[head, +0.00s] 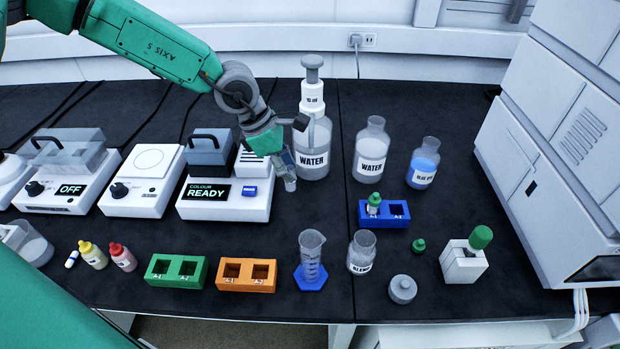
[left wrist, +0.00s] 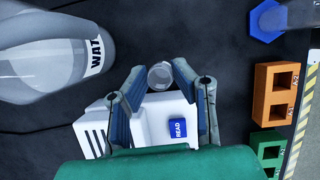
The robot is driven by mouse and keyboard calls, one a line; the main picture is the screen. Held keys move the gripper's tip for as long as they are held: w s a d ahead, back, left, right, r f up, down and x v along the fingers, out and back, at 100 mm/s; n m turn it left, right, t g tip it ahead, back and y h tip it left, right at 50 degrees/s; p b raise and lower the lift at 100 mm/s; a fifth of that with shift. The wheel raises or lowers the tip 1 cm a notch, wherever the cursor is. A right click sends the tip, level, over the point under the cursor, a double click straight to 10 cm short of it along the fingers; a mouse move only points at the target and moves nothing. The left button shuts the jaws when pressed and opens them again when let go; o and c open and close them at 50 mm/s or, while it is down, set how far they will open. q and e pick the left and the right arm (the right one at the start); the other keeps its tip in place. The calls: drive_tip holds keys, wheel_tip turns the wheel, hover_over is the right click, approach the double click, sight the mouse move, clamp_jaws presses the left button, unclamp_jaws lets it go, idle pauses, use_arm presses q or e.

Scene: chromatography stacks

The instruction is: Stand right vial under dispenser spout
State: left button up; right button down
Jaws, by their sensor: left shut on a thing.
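My left gripper (head: 287,163) is shut on a small clear vial (head: 290,183), held roughly upright just left of the dispenser bottle. In the left wrist view the vial's round open mouth (left wrist: 160,75) shows between the fingertips (left wrist: 159,78). The dispenser is a clear bottle labelled WATER (head: 315,160) with a pump head (head: 312,95); its spout cannot be made out clearly beside my gripper. The bottle also shows at the upper left of the left wrist view (left wrist: 50,60). My right gripper is not in view.
The colour reader (head: 225,205) stands left of the vial. A blue rack (head: 384,214) holds one green-capped vial (head: 374,202). Green (head: 176,283) and orange (head: 246,289) racks and a measuring cylinder (head: 311,255) stand nearer the front. Bench between dispenser and cylinder is clear.

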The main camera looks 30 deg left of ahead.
use_arm(q)
drive_tip(key=w+d, duration=0.3)
drive_tip(key=w, duration=0.2)
drive_tip(key=f, duration=0.4)
drive_tip(key=a+f, duration=0.1)
drive_tip(key=f, duration=0.1)
drive_tip(key=shift+w+f+b, duration=0.15)
drive_tip(key=shift+f+b, duration=0.15)
drive_tip(key=shift+d+f, duration=0.1)
drive_tip(key=shift+f, duration=0.1)
drive_tip(key=shift+r, duration=0.1)
drive_tip(key=shift+c, duration=0.4)
drive_tip(key=o, duration=1)
drive_tip(key=shift+c, duration=0.2)
